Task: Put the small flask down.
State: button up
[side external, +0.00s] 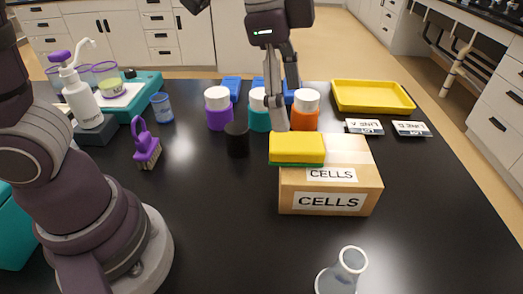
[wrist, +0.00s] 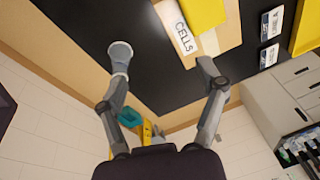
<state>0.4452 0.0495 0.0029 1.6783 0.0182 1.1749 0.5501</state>
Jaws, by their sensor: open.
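The small flask (side external: 338,277) is clear glass with a pale rim. It stands on the black bench at the bottom of the side external view, its base partly cut off by the frame edge. In the wrist view the flask (wrist: 120,54) appears beyond the left fingertip, overlapping it in the picture. My gripper (side external: 284,112) is open and empty, fingers pointing down, near the sponge and the bottles, well apart from the flask. In the wrist view my gripper (wrist: 162,72) has its two fingers spread wide with nothing between them.
A cardboard box (side external: 300,203) marked CELLS carries a yellow-green sponge (side external: 297,147). White-capped purple (side external: 219,118) and orange (side external: 305,117) bottles stand behind, beside a black cylinder (side external: 237,140). A yellow tray (side external: 372,96) lies at back right. Bench around the flask is clear.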

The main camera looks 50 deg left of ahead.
jog(key=s+a+f+n+t, duration=0.1)
jog(key=s+a+n, duration=0.2)
jog(key=a+n, duration=0.2)
jog(key=s+a+f+n+t+y, duration=0.1)
jog(key=s+a+n+t, duration=0.1)
jog(key=s+a+n, duration=0.2)
jog(key=shift+s+a+n, duration=0.25)
jog(key=shift+a+n, duration=1.05)
jog(key=shift+f, duration=0.1)
